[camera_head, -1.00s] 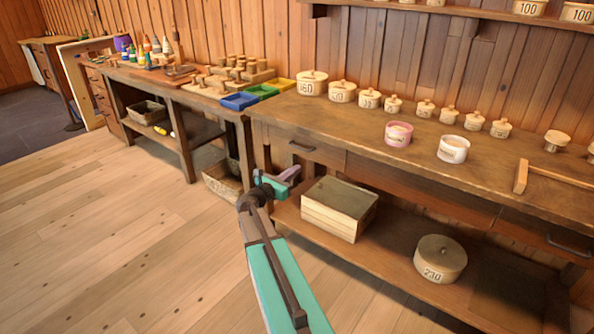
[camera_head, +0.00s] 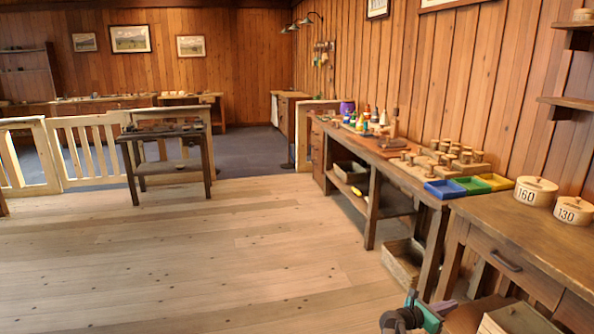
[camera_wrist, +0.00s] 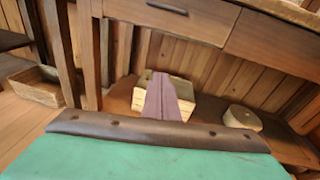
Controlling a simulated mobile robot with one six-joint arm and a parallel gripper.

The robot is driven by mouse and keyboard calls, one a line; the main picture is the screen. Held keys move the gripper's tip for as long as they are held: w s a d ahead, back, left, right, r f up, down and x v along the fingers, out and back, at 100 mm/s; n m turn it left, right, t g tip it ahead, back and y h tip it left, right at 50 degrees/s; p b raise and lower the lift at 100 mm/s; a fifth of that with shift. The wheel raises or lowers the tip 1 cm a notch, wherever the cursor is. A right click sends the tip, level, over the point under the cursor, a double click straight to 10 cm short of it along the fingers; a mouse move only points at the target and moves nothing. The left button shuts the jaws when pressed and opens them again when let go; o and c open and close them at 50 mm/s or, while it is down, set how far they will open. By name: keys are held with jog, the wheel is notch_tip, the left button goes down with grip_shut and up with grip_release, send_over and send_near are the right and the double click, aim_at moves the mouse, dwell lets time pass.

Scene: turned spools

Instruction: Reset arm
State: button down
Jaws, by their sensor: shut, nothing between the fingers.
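My gripper (camera_head: 447,306) shows at the bottom edge of the head view, right of the middle, in front of the workbench's lower part. Most of my arm is below the frame. In the wrist view my gripper's purple-grey fingers (camera_wrist: 164,97) are together and hold nothing. They point toward a wooden box (camera_wrist: 182,108) on the bench's lower shelf and cover part of it. From these views I cannot tell whether the fingers are clear of the box.
The workbench (camera_head: 500,215) runs along the right, with round lidded boxes marked 160 (camera_head: 536,191) and 130 (camera_head: 574,210) on top. A crate (camera_head: 403,262) stands under the bench beyond. The wooden floor (camera_head: 200,260) is open at left, up to a small table (camera_head: 165,134) and low fence.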

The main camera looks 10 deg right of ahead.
jog(key=s+a+f+m+g+y+p, duration=0.45)
jog(key=s+a+f+m+y, duration=0.2)
jog(key=s+a+f, duration=1.45)
jog(key=s+a+f+m+g+y, duration=0.2)
jog(key=s+a+f+m+y, duration=0.1)
jog(key=s+a+m, duration=0.4)
jog(key=s+a+f+m+g+y+p, duration=0.1)
jog(key=s+a+f+m+g+y, duration=0.2)
jog(key=s+a+m+y, duration=0.3)
jog(key=s+a+m, duration=0.2)
jog(key=s+a, duration=0.3)
jog(key=a, duration=0.2)
jog(key=shift+s+a+f, duration=0.15)
jog(key=shift+s+a, duration=0.1)
jog(key=shift+s, duration=0.05)
jog(key=shift+m+y, duration=0.25)
